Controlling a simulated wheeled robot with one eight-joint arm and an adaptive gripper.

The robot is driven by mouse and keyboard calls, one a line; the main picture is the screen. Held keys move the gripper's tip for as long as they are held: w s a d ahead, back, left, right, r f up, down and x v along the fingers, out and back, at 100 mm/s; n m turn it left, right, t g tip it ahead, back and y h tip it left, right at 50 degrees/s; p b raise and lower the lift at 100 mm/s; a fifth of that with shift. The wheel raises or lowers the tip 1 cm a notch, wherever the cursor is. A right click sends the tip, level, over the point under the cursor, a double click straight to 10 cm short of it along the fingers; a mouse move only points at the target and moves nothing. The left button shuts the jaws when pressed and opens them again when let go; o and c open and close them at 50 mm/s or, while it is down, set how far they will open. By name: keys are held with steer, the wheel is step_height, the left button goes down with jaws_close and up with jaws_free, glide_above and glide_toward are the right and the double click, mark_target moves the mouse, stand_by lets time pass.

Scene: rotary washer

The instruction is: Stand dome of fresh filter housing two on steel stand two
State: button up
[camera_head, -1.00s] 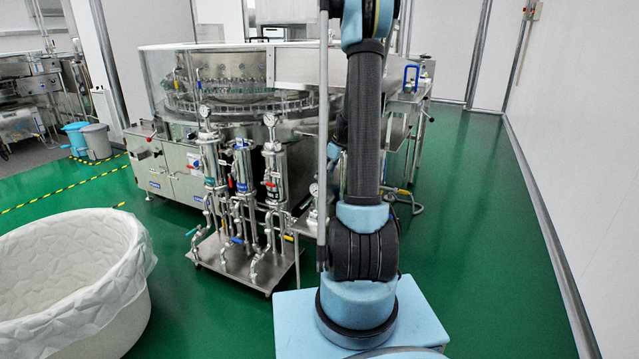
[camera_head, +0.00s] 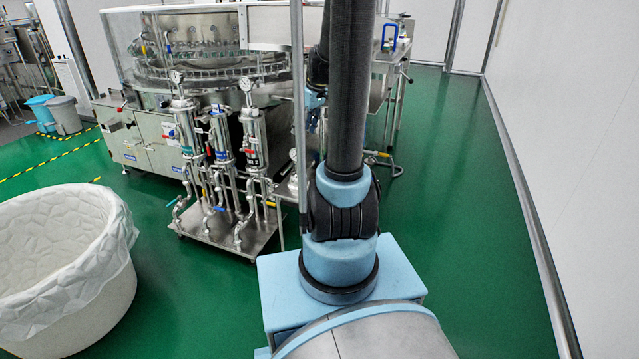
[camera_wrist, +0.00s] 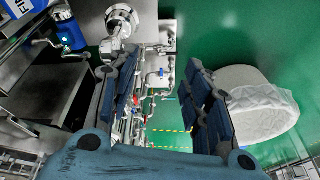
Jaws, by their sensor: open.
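My gripper (camera_wrist: 160,80) shows in the wrist view with its two dark-padded fingers apart and nothing between them. Beyond the fingers is a steel pipe skid with valves (camera_wrist: 150,92). A shiny round steel body with a flange (camera_wrist: 122,18) stands past the left finger; I cannot tell whether it is fresh filter housing two. In the head view, upright steel filter housings with gauges (camera_head: 252,130) stand on the wheeled skid (camera_head: 222,238). I cannot pick out the dome or steel stand two with certainty.
The rotary washer (camera_head: 215,60) stands behind the skid. A large white lined tub (camera_head: 70,300) is at lower left, also in the wrist view (camera_wrist: 262,112). A wall (camera_head: 570,130) bounds the right. Green floor (camera_head: 455,220) is free between it and my arm.

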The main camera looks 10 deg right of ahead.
steer(key=s+a+f+m+h, duration=0.1)
steer(key=s+f+m, duration=0.1)
steer(key=s, duration=1.2)
steer(key=s+f+m+h, duration=0.1)
steer(key=s+m, duration=0.4)
steer(key=s, duration=1)
steer(key=shift+s+a+f, duration=0.15)
steer(key=shift+a+f, duration=0.25)
steer(key=shift+f, duration=0.4)
steer(key=shift+c, duration=0.4)
